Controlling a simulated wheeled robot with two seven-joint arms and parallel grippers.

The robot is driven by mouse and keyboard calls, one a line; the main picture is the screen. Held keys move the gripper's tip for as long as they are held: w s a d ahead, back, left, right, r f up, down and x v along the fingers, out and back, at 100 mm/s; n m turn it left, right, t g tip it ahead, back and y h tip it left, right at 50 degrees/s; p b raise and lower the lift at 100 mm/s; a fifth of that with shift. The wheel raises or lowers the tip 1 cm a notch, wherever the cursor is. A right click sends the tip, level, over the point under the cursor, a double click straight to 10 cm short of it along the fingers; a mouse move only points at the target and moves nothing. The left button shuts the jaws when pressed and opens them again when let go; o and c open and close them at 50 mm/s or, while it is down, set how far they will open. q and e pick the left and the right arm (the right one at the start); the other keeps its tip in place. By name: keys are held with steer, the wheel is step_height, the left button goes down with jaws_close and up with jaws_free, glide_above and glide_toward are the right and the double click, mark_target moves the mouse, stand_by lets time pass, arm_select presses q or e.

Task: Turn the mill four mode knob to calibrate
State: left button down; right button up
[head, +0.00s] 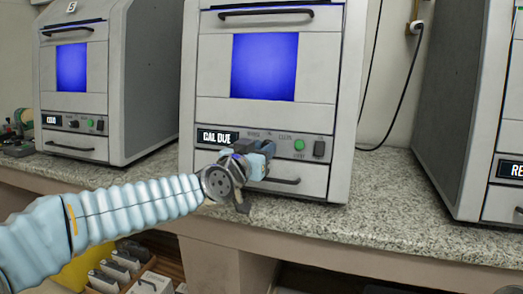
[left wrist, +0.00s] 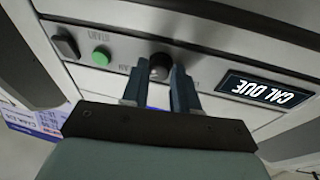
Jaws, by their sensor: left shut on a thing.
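The middle mill (head: 190,75) is a grey cabinet with a lit blue window, and its display (head: 217,136) reads "CAL DUE". Its number is not visible. In the left wrist view, which is tilted and nearly upside down, its dark round mode knob (left wrist: 160,66) sits between the display (left wrist: 265,90) and a green button (left wrist: 101,56). My left gripper (left wrist: 161,88) is shut on the knob, one finger on each side. In the head view my left gripper (head: 263,154) covers the knob, so its pointer setting cannot be read. My right gripper is out of view.
A mill marked "5" (head: 115,80) stands at left and another cabinet (head: 460,100) at right, its display cut off. The middle mill's green button (head: 299,144), dark switch (head: 319,149) and drawer handle (head: 283,181) are close to my gripper. The granite counter (head: 385,205) is clear at right.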

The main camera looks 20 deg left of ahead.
arm_select(q)
steer(key=n+y, duration=0.1)
steer(key=n, duration=0.3)
steer(key=n+y, duration=0.2)
steer(key=n, duration=0.3)
steer(key=n+y, duration=0.1)
steer(key=n, duration=0.4)
steer(key=shift+d+f+t+y, duration=0.1)
steer(key=shift+d+t+y, duration=0.2)
steer(key=shift+d+t, duration=0.1)
steer(key=shift+n, duration=0.3)
steer(key=c, duration=0.9)
jaws_free()
steer(key=shift+o, duration=0.2)
steer(key=shift+s, duration=0.15)
